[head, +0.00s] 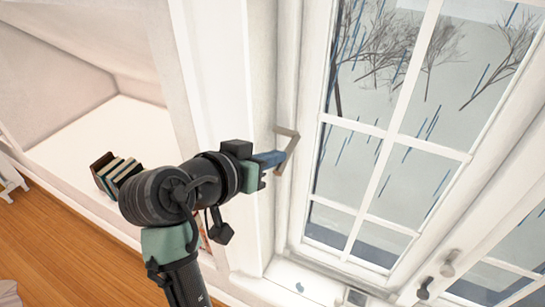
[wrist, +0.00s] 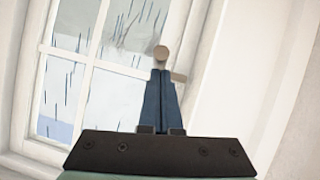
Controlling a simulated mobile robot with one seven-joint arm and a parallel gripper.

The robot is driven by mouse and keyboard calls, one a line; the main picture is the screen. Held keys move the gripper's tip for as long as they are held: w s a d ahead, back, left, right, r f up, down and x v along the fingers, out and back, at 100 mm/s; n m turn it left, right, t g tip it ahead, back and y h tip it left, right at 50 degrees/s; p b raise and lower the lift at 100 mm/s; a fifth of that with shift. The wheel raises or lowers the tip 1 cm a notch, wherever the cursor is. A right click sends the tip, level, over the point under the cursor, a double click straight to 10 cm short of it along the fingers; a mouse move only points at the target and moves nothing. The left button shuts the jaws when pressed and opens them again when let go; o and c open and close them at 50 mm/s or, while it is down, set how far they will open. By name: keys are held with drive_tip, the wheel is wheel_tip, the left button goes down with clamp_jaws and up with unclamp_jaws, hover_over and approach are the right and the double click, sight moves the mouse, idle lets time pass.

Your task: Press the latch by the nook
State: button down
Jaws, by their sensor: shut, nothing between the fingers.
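The latch (head: 287,146) is a beige, bent lever on the white window frame, at the edge closest to the nook (head: 95,130). In the wrist view the latch (wrist: 161,53) shows its rounded end just beyond my fingertips, with a bar reaching right behind them. My gripper (head: 284,158) is at the latch in the head view, its blue fingers shut and empty. In the wrist view my gripper (wrist: 161,74) has its fingers together, with the tips overlapping the latch. I cannot tell whether they touch it.
The paned window (head: 390,130) fills the right side. The white sill (head: 290,275) lies below. Several books (head: 115,172) stand in a small holder at the nook's edge. The wooden floor (head: 60,245) is open at lower left.

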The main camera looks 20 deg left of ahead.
drive_tip(key=shift+f, duration=0.2)
drive_tip(key=w+f+m+t+h+b, duration=0.1)
drive_tip(key=w+f+t+b, duration=0.2)
drive_tip(key=b, duration=2)
drive_tip(key=w+f+m+t+h+b, duration=0.1)
drive_tip(key=f+t+b, duration=0.6)
drive_tip(key=b, duration=1.6)
drive_tip(key=shift+w+t+h, duration=0.4)
drive_tip(key=shift+w+t, duration=0.5)
drive_tip(key=shift+t, duration=0.2)
drive_tip(key=shift+w+d+f, duration=0.1)
drive_tip(key=shift+w+d, duration=0.05)
drive_tip(key=shift+d, duration=0.05)
